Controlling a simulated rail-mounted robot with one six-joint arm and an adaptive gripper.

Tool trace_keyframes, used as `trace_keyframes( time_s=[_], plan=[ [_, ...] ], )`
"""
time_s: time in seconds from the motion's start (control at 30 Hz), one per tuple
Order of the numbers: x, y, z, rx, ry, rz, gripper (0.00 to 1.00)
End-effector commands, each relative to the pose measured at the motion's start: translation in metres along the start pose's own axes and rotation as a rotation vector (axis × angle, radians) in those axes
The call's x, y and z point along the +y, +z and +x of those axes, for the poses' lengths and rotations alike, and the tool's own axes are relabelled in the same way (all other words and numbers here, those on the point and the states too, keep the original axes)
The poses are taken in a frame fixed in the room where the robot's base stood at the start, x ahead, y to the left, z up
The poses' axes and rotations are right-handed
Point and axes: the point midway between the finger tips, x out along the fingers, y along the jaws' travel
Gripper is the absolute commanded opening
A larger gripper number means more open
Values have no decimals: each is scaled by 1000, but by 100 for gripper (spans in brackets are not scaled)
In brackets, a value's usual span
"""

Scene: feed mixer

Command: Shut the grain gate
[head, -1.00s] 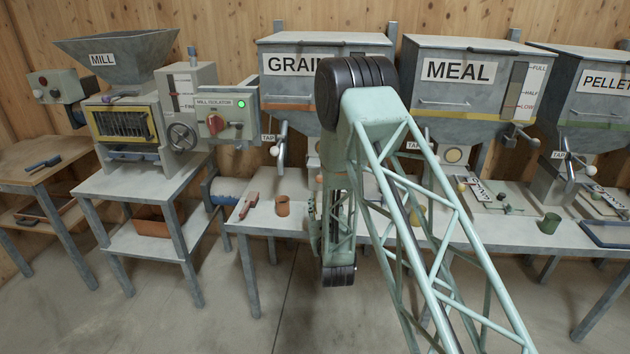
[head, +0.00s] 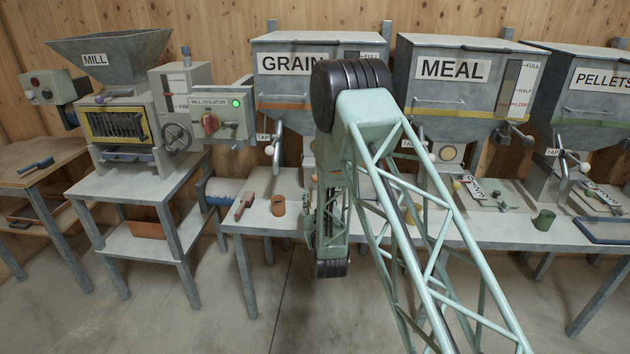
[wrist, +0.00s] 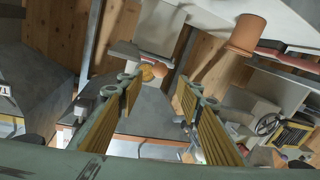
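The grey GRAIN bin (head: 280,88) stands behind my arm in the head view, with its right part covered. A lever with a pale ball knob (head: 269,150) hangs below the bin beside a TAP label (head: 263,137). I cannot make out the grain gate; my arm hides much of the area below the bin. In the wrist view my gripper (wrist: 160,84) has its two yellow-padded fingers wide apart, with nothing held. A small orange-yellow rounded thing (wrist: 152,70) shows beyond the gap between the fingertips; I cannot tell what it is.
An orange cup (head: 278,205) stands on the bench below the bin and also shows in the wrist view (wrist: 246,34). The mill (head: 118,125) and its isolator box (head: 222,115) are at left. The MEAL bin (head: 455,85) and PELLETS bin (head: 590,95) are at right.

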Motion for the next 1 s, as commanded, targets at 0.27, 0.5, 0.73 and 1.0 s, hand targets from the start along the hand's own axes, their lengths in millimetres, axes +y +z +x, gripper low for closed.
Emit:
trace_keyframes(
  time_s=[0.27, 0.5, 0.73, 1.0],
  plan=[
    [0, 0, 37, 3, 1, 1, 33],
    [0, 0, 69, 3, 1, 0, 33],
    [0, 1, 94, 1, 0, 0, 33],
    [0, 0, 107, 0, 0, 0, 33]
  ],
)
